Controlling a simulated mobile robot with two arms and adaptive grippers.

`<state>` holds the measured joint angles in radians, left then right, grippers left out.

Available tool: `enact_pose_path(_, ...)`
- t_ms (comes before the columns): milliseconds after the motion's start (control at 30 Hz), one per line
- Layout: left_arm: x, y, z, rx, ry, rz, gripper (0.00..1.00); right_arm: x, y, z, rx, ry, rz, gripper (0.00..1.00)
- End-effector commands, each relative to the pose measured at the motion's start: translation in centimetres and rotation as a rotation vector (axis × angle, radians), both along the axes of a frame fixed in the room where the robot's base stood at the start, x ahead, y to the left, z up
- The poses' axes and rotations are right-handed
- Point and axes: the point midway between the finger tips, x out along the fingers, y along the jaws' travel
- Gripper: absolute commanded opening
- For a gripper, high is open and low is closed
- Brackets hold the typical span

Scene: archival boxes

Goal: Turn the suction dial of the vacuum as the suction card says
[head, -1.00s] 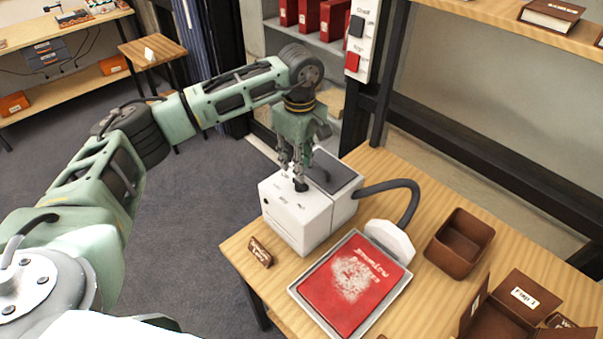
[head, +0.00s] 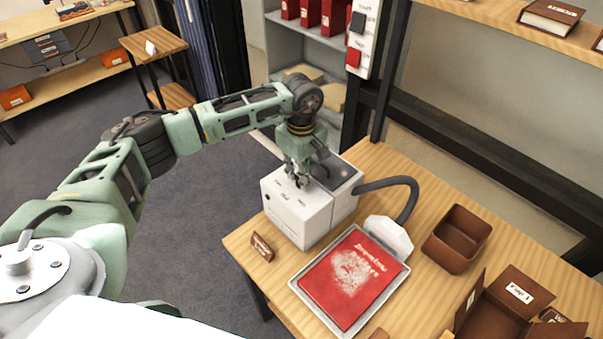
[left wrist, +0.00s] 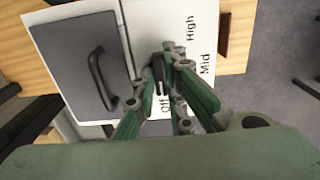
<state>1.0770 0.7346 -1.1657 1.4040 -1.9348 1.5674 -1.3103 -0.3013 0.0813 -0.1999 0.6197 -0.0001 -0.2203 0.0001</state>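The white vacuum (head: 300,215) stands at the table's left back corner, its grey lid and hose toward the right. In the left wrist view its top (left wrist: 128,40) carries the labels Off, Mid and High. The black suction dial (left wrist: 158,72) shows between the fingers of my left gripper (left wrist: 160,85); its pointing is partly hidden. In the head view my left gripper (head: 304,184) reaches down to the dial from above; whether the fingers press on it is unclear. A small brown card (head: 262,247) stands left of the vacuum, its writing too small to read. My right gripper is not in view.
A red book (head: 350,277) with a pale dusty patch lies in a grey tray before the vacuum. The hose (head: 408,200) curves to a white nozzle (head: 388,236). A brown open box (head: 457,240) stands to the right. A dark shelf post (head: 390,70) rises behind.

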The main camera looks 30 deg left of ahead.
Motion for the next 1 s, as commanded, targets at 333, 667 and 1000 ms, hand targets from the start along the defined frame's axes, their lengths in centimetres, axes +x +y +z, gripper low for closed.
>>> enact_pose_path(333, 0.0, 0.0, 0.0, -0.001, -0.002, 0.003, 0.0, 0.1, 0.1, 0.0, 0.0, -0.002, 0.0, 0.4)
enact_pose_path(667, 0.0, 0.0, -0.2, -0.001, -0.002, 0.112, 0.0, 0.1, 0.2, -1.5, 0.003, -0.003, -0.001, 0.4)
enact_pose_path(1000, 0.1, 0.0, -0.3, -0.002, -0.004, 0.388, 0.0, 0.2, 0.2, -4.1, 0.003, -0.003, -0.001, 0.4)
